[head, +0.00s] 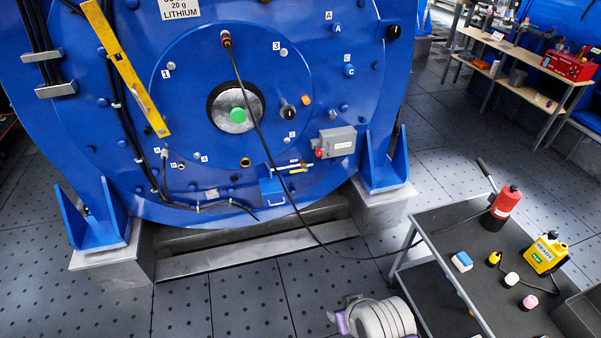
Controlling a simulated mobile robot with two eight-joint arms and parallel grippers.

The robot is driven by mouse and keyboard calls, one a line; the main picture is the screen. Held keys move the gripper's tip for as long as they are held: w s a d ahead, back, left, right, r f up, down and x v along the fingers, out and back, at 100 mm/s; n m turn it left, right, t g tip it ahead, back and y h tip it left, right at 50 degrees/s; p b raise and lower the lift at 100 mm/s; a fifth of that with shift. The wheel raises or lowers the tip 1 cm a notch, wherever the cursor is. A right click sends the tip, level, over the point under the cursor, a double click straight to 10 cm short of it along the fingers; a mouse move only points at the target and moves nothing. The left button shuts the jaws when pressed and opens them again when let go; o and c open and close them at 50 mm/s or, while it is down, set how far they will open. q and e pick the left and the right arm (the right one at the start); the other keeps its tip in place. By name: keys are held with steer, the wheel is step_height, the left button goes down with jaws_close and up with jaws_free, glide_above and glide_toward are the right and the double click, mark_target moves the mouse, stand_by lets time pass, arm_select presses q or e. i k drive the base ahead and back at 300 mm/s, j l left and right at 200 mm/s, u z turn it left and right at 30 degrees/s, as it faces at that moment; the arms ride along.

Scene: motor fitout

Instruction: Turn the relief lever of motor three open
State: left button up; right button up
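A big blue round motor housing (120,200) fills the left and middle of the head view. Its face has small labels 1, 2 and 3; the label 3 (276,46) is at the upper right of the inner disc. A black knob (288,112) sits right of the green hub centre (238,115). Another black knob (394,32) is at the housing's upper right. A red hand pump (506,203) with a dark handle stands on the cart. I cannot tell which part is the relief lever. Neither gripper's fingers show.
A black hose (272,170) hangs from the housing's red-topped fitting to the cart. The grey cart (470,215) holds a yellow can (545,254) and several small bottles. A wooden bench (520,55) stands back right. Open floor lies front left.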

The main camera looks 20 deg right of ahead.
mark_target(306, 169)
steer(key=i+l, duration=0.15)
steer(key=i, duration=0.55)
steer(key=i+l, duration=0.15)
steer(key=i, duration=0.5)
steer(key=l+z, duration=0.05)
